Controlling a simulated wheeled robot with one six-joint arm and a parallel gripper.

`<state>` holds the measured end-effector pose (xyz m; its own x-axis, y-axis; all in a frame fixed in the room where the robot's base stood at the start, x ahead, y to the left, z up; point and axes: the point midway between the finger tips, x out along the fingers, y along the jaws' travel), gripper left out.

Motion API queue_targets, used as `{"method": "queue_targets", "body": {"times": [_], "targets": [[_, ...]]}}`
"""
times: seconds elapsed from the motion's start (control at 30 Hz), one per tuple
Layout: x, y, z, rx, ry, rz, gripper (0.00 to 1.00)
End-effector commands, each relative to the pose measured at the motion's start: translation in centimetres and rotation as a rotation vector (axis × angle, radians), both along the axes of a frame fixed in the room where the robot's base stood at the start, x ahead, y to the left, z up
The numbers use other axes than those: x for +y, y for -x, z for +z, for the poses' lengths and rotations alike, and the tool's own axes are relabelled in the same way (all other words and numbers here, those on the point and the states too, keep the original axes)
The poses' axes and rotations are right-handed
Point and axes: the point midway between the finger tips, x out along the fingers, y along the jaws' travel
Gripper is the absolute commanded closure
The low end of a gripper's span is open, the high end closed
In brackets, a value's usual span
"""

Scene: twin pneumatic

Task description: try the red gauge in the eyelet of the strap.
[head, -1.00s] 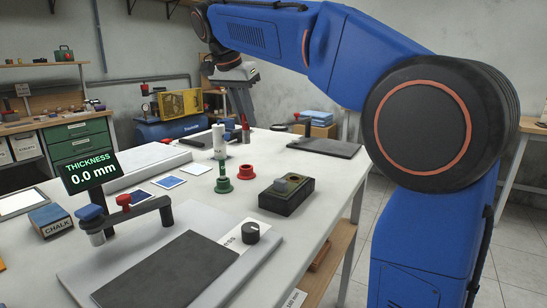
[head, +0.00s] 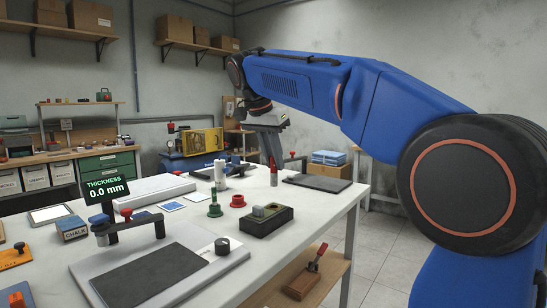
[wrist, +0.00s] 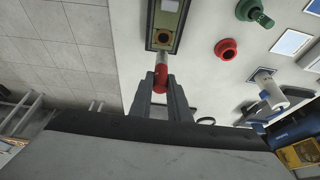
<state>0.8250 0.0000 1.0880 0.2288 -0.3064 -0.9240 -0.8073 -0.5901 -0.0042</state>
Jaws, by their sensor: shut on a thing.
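My gripper (wrist: 160,88) is shut on the red gauge (wrist: 161,76), a slim rod with a red body and a greyish end, seen in the wrist view. In the head view the gauge (head: 273,176) hangs below my gripper (head: 271,160), behind the dark block. The dark block (head: 265,227) lies on the table with a pale grey piece on top. In the wrist view the block (wrist: 150,30) has a brass-rimmed round hole (wrist: 164,38), perhaps the strap's eyelet. The gauge's tip points towards that hole; I cannot tell the gap. The strap itself is not clearly distinguishable.
A red flanged holder (head: 238,201) and a green gauge in its holder (head: 215,206) stand left of the block. A white cylinder (head: 220,174) stands farther back. A dark pad (head: 317,186) lies at the right edge. The thickness meter (head: 140,225) stands in front.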

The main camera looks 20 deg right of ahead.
Motion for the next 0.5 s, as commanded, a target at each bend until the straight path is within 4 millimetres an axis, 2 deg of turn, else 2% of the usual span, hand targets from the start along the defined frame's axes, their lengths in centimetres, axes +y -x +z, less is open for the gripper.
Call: {"method": "queue_targets", "body": {"times": [0.5], "targets": [[0.0,0.0,-3.3,0.0,0.0,0.0,1.0]]}}
